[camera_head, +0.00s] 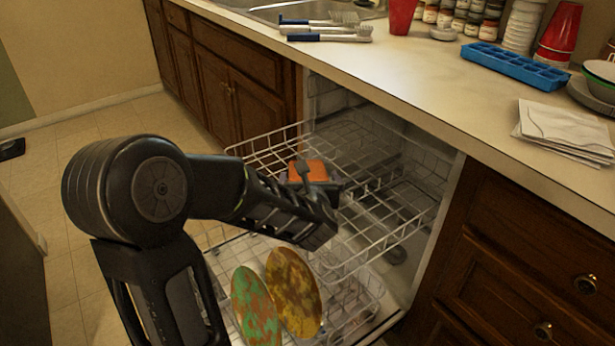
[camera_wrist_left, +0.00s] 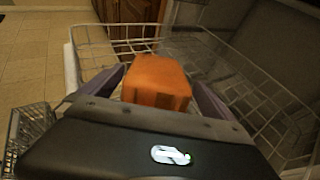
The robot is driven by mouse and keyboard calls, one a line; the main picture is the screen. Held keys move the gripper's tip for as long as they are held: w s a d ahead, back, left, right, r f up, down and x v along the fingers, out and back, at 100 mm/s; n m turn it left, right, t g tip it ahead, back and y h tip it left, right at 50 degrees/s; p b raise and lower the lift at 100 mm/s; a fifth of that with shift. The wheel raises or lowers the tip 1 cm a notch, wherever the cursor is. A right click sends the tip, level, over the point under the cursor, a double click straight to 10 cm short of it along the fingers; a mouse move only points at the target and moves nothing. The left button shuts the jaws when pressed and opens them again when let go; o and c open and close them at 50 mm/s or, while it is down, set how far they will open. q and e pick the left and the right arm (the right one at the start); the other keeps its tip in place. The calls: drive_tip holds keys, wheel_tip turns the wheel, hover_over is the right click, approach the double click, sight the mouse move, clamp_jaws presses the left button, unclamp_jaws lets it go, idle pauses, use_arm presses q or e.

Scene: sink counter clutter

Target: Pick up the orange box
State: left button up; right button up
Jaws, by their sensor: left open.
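The orange box (camera_head: 309,170) sits in the upper rack of the open dishwasher, partly hidden behind my left gripper in the head view. It also shows in the left wrist view (camera_wrist_left: 157,82), between the two fingers. My left gripper (camera_head: 318,190) is open, with one finger on each side of the box in the wrist view (camera_wrist_left: 160,92). The lower part of the box is hidden by the gripper body. I cannot tell whether the fingers touch it. My right gripper is not in view.
The wire upper rack (camera_head: 262,143) surrounds the box. Two mottled plates, one green (camera_head: 254,308) and one yellow-brown (camera_head: 293,292), stand in the lower rack. The counter (camera_head: 440,75) above holds brushes (camera_head: 328,34), a blue tray (camera_head: 514,66), napkins (camera_head: 562,130) and red cups (camera_head: 402,15).

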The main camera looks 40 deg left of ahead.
use_arm(q)
drive_tip(key=x, duration=0.5)
drive_tip(key=shift+a, duration=0.15)
drive_tip(key=shift+s, duration=0.1)
drive_tip(key=c, duration=1.3)
wheel_tip(320, 180, up, 10)
drive_tip(key=p, duration=0.2)
drive_tip(key=shift+r+p, duration=0.1)
drive_tip(key=shift+p, duration=0.25)
